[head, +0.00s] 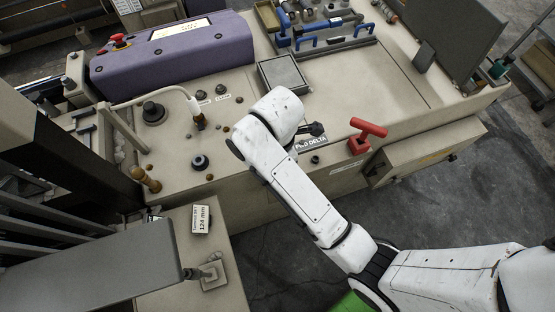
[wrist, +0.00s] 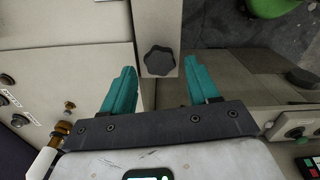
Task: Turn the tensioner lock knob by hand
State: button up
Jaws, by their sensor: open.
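In the wrist view a dark, lobed knob (wrist: 160,61) sits on a narrow cream bar (wrist: 157,20). It looks like the tensioner lock knob. My gripper (wrist: 160,67) has its two teal fingers spread apart, one on each side of the knob in the picture. Clear gaps show between the fingers and the knob, and nothing is held. How far the knob lies beyond the fingertips is hard to tell. In the head view my white arm reaches over the loom's cream panel, and its forearm and wrist hide the gripper fingers.
The head view shows a red T-handle (head: 368,131), a purple console (head: 180,55), a grey square box (head: 284,72), a black panel knob (head: 153,112) and a 124 mm label (head: 201,219). A tool tray (head: 320,47) stands at the back.

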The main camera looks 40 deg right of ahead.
jog(key=shift+f, duration=0.15)
jog(key=shift+f+b, duration=0.3)
jog(key=shift+f, duration=0.55)
jog(key=c, duration=0.8)
jog(key=shift+o, duration=0.2)
jog(key=shift+r+m+p, duration=0.15)
jog(key=shift+m+p, duration=0.15)
jog(key=shift+m, duration=1.1)
jog(key=o, duration=0.8)
jog(key=shift+o, duration=0.2)
